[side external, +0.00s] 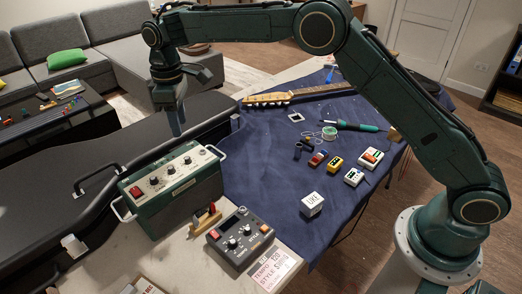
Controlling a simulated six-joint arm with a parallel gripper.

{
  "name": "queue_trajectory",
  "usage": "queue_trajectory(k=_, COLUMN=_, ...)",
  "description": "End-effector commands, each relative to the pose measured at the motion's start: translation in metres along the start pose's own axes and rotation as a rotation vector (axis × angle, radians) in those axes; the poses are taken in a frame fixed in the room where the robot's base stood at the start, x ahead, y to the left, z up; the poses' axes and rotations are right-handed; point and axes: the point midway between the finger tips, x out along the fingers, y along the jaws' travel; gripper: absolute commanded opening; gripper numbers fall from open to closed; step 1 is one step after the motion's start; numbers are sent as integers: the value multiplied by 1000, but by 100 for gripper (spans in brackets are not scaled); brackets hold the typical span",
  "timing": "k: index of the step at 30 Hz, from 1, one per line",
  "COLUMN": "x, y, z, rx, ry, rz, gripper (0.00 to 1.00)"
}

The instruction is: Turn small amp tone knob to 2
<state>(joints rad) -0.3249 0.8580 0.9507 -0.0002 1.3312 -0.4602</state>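The small amp (178,208) is a dark green box with a pale control panel on top, at the lower left in the side view. Its panel carries a red switch (136,191) and a row of several dark knobs. The knob labels and pointer settings are too small to read, so I cannot tell which is the tone knob. My gripper (178,131) points down just above and behind the panel, near its far edge. It seems apart from the knobs. Its fingers appear as one narrow shape, and I cannot tell whether they are open or shut.
A grey pedal box (240,238) with knobs and a small wooden stand (206,216) are beside the amp. A black guitar case (60,195) lies behind it.

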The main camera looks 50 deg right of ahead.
Motion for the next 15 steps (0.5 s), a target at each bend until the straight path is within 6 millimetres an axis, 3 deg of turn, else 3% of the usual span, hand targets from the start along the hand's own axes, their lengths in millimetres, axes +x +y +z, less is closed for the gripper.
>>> queue_trajectory(k=6, x=-26, y=0, z=0, rx=0, ry=1, rz=0, gripper=39)
queue_trajectory(k=15, x=-35, y=0, z=0, rx=0, ry=0, rz=0, gripper=39)
